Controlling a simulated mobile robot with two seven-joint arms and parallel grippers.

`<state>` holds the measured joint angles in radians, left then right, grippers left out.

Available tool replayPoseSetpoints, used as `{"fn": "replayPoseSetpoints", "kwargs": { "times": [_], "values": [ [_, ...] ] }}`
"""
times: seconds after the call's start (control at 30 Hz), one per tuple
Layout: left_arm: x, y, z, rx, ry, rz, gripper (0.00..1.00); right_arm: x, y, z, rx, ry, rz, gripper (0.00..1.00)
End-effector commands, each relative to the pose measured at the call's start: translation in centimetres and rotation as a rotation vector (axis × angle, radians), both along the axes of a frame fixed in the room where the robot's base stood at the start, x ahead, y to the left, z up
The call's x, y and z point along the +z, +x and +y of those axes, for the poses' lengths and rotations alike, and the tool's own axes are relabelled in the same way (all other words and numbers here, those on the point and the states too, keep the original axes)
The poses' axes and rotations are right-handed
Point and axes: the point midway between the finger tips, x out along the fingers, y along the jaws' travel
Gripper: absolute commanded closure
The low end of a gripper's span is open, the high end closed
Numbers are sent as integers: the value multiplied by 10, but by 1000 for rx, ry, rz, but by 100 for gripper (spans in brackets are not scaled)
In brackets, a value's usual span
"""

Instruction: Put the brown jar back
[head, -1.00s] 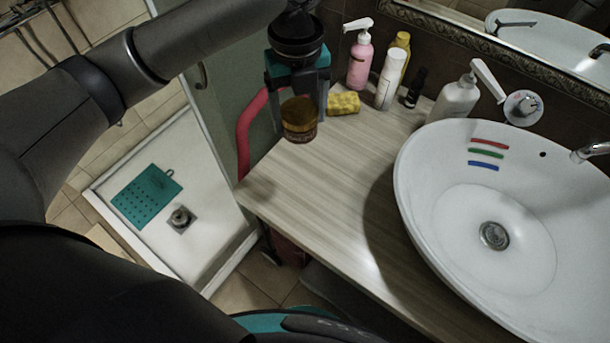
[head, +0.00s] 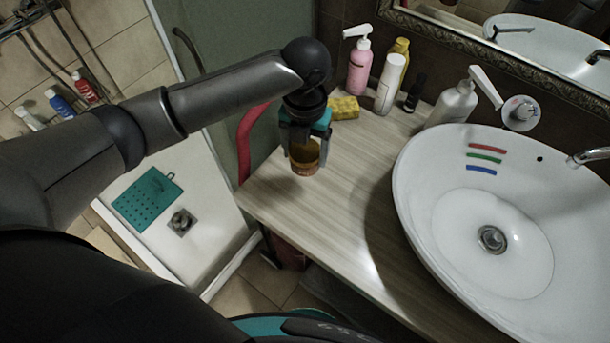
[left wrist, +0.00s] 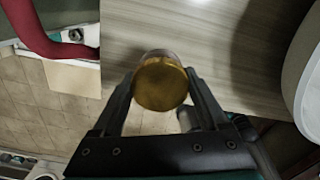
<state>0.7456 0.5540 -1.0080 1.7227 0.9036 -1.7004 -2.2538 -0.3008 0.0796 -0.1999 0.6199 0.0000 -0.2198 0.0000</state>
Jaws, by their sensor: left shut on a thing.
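The brown jar (head: 304,165) has an amber-brown lid and is at the left part of the wooden counter (head: 330,215). My left gripper (head: 304,150) comes down on it from above and is shut on it, one finger on each side. In the left wrist view the jar's round lid (left wrist: 160,86) sits between the two fingers (left wrist: 160,100). Whether the jar's base touches the counter or is a little above it, I cannot tell. My right gripper is not in view.
A yellow sponge (head: 344,108), a pink pump bottle (head: 359,66), a white bottle (head: 389,84) and a grey pump bottle (head: 453,104) stand along the back wall. The white basin (head: 425,190) fills the right. The counter's middle is clear.

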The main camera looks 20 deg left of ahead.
Motion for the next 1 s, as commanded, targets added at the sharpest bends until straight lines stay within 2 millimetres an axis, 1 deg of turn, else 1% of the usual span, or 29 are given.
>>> {"fn": "replayPoseSetpoints", "kwargs": {
  "times": [0.03, 0.1, 0.2, 0.37, 0.5, 0.6, 0.7, 1.0],
  "values": [
    [-15, -1, 0, 0, 0, 4, 89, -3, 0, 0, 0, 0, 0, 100],
    [-29, -1, 0, 1, 0, 4, 89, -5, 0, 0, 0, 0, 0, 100],
    [-42, 0, 0, 0, 0, 0, 89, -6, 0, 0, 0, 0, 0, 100],
    [-54, 0, 0, 0, -1, 1, 89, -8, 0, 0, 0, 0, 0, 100],
    [-77, -1, 0, 1, 0, 2, 89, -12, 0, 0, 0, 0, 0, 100],
    [-88, 0, 0, 0, 0, 0, 89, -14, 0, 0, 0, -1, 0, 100],
    [-92, 0, 0, 0, 0, -1, 89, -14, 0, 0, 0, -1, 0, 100],
    [-93, 0, 0, 0, 0, -1, 89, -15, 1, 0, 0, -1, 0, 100]
  ]
}}
